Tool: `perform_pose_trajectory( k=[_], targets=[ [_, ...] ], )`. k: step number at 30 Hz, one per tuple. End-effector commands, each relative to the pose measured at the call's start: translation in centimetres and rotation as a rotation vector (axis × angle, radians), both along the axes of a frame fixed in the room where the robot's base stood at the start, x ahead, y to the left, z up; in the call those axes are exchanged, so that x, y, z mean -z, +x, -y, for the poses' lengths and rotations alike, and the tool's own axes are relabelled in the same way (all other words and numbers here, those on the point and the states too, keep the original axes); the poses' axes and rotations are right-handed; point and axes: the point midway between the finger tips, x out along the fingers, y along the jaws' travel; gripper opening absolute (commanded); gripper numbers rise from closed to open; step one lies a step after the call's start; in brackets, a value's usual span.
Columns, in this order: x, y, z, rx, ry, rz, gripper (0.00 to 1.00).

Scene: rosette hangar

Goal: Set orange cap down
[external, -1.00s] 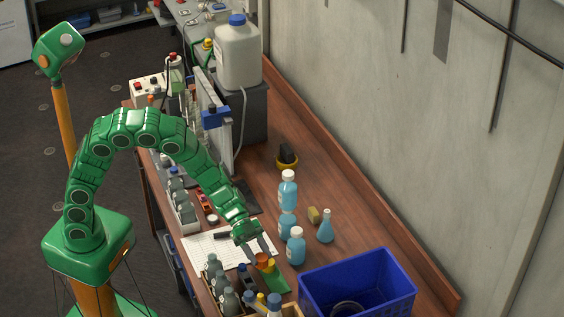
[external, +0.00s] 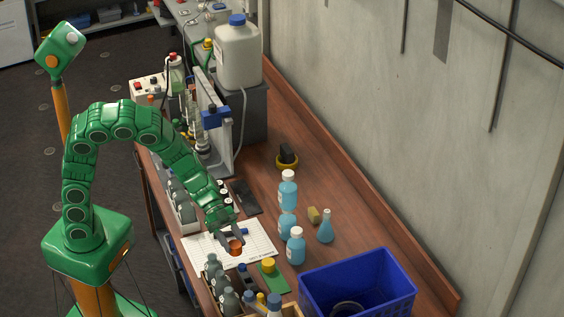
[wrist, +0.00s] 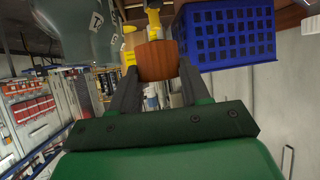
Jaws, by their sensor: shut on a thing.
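The orange cap (external: 235,247) is between the fingers of my gripper (external: 231,240), over the white printed sheet (external: 258,243) on the bench. In the wrist view the cap (wrist: 157,61) sits between the fingertips of my gripper (wrist: 158,72), which are shut on it. I cannot tell from these views how high the cap is above the sheet.
A green mat (external: 273,284) with a yellow piece (external: 268,265) lies to the right. Grey bottles (external: 213,265) stand in front. Blue-liquid bottles (external: 296,246) and a blue crate (external: 312,290) are further right. A dark flat item (external: 245,197) lies behind the sheet.

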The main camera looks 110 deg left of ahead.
Motion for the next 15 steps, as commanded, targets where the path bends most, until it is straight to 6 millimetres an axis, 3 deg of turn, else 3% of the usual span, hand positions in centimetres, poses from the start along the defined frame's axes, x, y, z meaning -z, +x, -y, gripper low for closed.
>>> perform_pose_trajectory(
  k=[5, 8, 15],
  targets=[
    [-1.3, 1.0, -1.4, -0.066, 0.001, 0.003, 0.18],
    [-3.0, 2.2, -3.6, -0.164, 0.003, 0.005, 0.18],
    [-7.9, 3.9, -10.9, -0.452, -0.001, 0.005, 0.18]
  ],
)
